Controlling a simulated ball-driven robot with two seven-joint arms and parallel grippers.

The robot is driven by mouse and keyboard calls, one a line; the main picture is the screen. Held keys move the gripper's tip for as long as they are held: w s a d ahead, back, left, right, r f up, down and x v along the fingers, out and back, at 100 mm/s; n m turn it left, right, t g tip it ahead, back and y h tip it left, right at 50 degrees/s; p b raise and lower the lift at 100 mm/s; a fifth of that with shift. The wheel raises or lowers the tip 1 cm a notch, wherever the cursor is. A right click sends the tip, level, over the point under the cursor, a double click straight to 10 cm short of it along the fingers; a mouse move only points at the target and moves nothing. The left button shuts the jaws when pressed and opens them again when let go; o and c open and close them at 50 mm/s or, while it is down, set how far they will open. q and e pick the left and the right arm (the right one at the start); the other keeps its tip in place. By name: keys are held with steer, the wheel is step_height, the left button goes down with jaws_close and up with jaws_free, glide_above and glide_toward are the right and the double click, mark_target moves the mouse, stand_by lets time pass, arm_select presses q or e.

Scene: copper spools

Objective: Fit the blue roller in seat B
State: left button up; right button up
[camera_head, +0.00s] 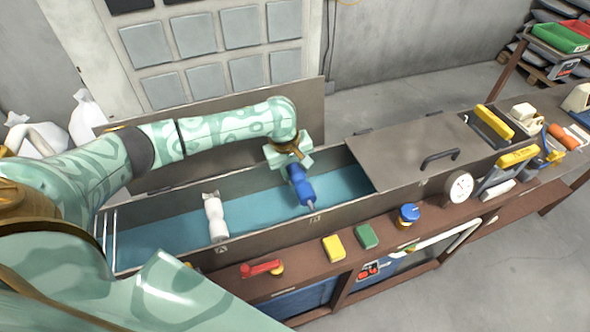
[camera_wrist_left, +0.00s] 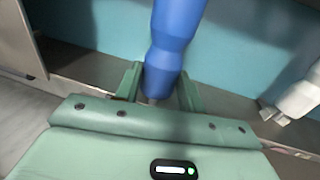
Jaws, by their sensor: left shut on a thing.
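The blue roller (camera_head: 304,190) is over the right part of the open trough, its near shaft end by the front wall. It also shows in the left wrist view (camera_wrist_left: 175,35), between the green fingers. My left gripper (camera_head: 290,165) is shut on its far end. The trough's front wall (camera_head: 270,235) has a small mark below the blue roller, probably seat B's label, too small to read surely. Another mark is below a white roller (camera_head: 216,218), which lies across the trough to the left. I cannot tell whether the blue roller touches its seat. My right gripper is out of view.
A grey cover with a handle (camera_head: 440,158) closes the trough's right end. The trough between the rollers is clear.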

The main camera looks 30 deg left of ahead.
arm_select(q)
steer(key=shift+f+b, duration=0.65)
steer(key=shift+f, duration=1.75)
steer(key=shift+f+p, duration=0.25)
steer(key=shift+p, duration=0.1)
steer(key=o, duration=1.2)
steer(key=shift+o, duration=0.2)
steer(key=shift+r, duration=0.1)
step_height(320, 180, up, 16)
steer(key=s+a+p, duration=0.2)
steer(key=p, duration=0.3)
steer(key=shift+s, duration=0.2)
